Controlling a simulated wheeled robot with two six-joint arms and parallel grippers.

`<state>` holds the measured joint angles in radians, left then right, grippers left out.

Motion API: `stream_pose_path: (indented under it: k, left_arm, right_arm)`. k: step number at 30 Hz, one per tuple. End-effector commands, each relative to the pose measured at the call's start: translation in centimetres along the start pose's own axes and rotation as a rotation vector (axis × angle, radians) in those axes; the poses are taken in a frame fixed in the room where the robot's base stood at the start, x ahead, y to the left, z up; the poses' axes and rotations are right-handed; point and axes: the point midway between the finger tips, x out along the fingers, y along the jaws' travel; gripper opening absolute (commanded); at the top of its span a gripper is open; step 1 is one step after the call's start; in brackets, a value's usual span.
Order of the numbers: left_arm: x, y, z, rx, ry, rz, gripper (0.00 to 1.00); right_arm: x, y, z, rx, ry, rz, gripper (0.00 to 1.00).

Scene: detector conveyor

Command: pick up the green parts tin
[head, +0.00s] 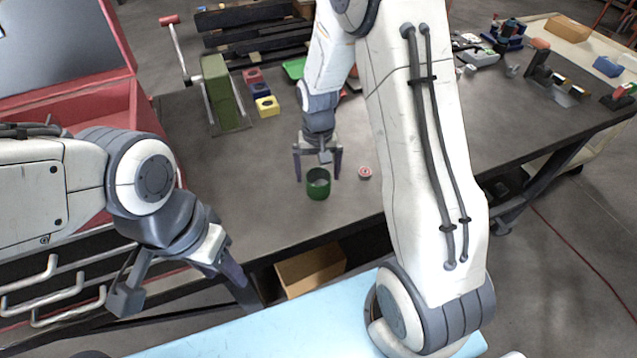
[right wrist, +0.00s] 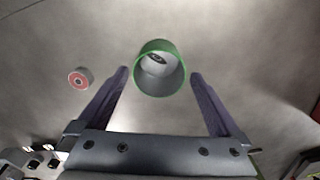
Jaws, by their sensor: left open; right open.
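The green parts tin (head: 318,184) stands upright on the grey workbench near its front edge. In the right wrist view the open-topped tin (right wrist: 160,88) shows its grey inside, with something small and dark at the bottom. My right gripper (head: 318,178) is open just behind and above the tin in the head view. In the right wrist view the tin lies just beyond and between the fingertips of this gripper (right wrist: 160,75), with a gap on either side. My left gripper (head: 180,285) is open and empty in front of the bench at the lower left.
Red, blue and yellow blocks (head: 267,106) and a green-sided device with a lever (head: 220,92) stand farther back left. A red toolbox (head: 95,115) is at left. Bare bench (head: 240,185) surrounds the tin.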

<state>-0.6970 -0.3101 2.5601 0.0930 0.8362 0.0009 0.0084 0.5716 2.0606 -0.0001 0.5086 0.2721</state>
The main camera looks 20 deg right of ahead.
Motion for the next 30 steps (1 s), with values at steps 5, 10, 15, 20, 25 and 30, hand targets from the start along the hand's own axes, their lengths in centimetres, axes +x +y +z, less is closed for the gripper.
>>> stream_pose_path:
  k: [5, 10, 15, 20, 25, 30]
  left_arm:
    - [-1.2, 0.1, -0.1, -0.001, 0.0, 0.0, 0.5]
    - [-1.3, 0.1, -0.1, -0.001, 0.0, 0.0, 0.5]
    - [-1.3, 0.1, -0.1, -0.001, 0.0, 0.0, 0.5]
    - [-1.3, 0.1, -0.1, -0.001, 0.0, 0.0, 0.5]
    - [-1.3, 0.1, -0.1, -0.001, 0.0, 0.0, 0.5]
    - [-1.2, 0.1, -0.1, -0.001, 0.0, 0.0, 0.5]
  right_arm:
    - [2.5, 0.2, 0.0, 0.0, -0.006, 0.002, 1.0]
    - [3.7, 0.2, 0.0, 0.0, -0.002, 0.0, 1.0]
    - [3.8, 0.1, -0.1, 0.0, 0.0, 0.0, 1.0]
    - [3.7, 0.1, -0.1, 0.0, 0.0, 0.0, 0.54]
    - [3.7, 0.1, -0.1, 0.0, 0.0, 0.0, 0.17]
    - [3.7, 0.1, -0.1, 0.0, 0.0, 0.0, 0.18]
